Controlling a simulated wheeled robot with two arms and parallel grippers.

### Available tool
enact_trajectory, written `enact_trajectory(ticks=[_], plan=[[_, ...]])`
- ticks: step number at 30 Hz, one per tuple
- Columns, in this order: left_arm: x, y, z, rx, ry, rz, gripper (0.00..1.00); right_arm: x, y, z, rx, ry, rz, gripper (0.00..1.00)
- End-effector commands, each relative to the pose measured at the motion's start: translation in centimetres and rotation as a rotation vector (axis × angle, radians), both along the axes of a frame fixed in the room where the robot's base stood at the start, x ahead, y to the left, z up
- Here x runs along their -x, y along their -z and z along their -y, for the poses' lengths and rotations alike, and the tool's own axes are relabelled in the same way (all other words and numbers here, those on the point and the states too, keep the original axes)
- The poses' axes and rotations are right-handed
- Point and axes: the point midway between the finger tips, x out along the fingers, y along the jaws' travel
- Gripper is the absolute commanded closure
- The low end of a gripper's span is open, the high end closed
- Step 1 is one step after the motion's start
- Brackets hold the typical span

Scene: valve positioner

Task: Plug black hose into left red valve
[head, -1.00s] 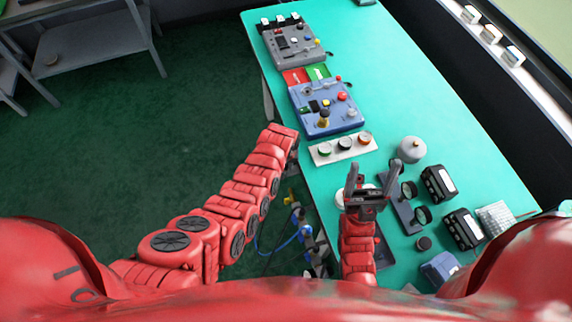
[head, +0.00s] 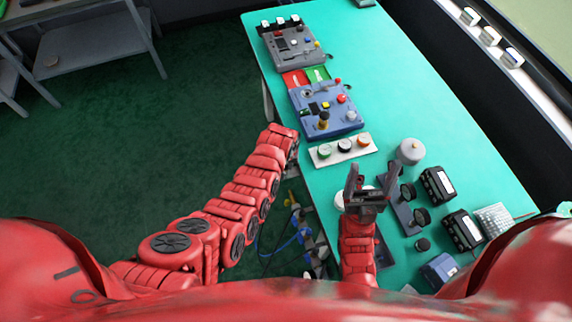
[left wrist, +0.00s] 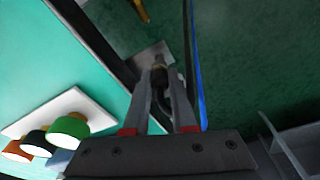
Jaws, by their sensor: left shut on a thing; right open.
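My left gripper (left wrist: 160,76) is shut on the dark end of the black hose (left wrist: 160,103), which has a brass-coloured part between the fingertips. The hose's dark loop shows between the fingers in the left wrist view. A grey metal plate (left wrist: 146,58) lies just beyond the fingertips; I cannot tell whether the hose end touches it. In the head view, my left arm ends at the table's near edge and its fingers are hidden. No red valve can be clearly made out. My right gripper (head: 370,180) is open and empty above the table.
A blue hose (left wrist: 196,70) hangs beside my left gripper. Fittings and hoses (head: 303,238) hang below the edge of the green table (head: 400,60). A white plate with three knobs (head: 317,161), a blue control box (head: 318,122) and several black devices (head: 437,184) stand on top.

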Motion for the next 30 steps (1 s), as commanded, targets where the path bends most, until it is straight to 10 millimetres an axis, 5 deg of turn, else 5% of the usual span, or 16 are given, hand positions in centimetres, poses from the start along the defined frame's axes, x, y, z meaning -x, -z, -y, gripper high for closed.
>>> enact_trajectory(ticks=[30], plan=[[0.0, -4.0, 0.0, 0.0, 0.0, 0.001, 1.0, 0.0, -2.3, 0.0, 0.0, 0.0, 0.0, 0.22]])
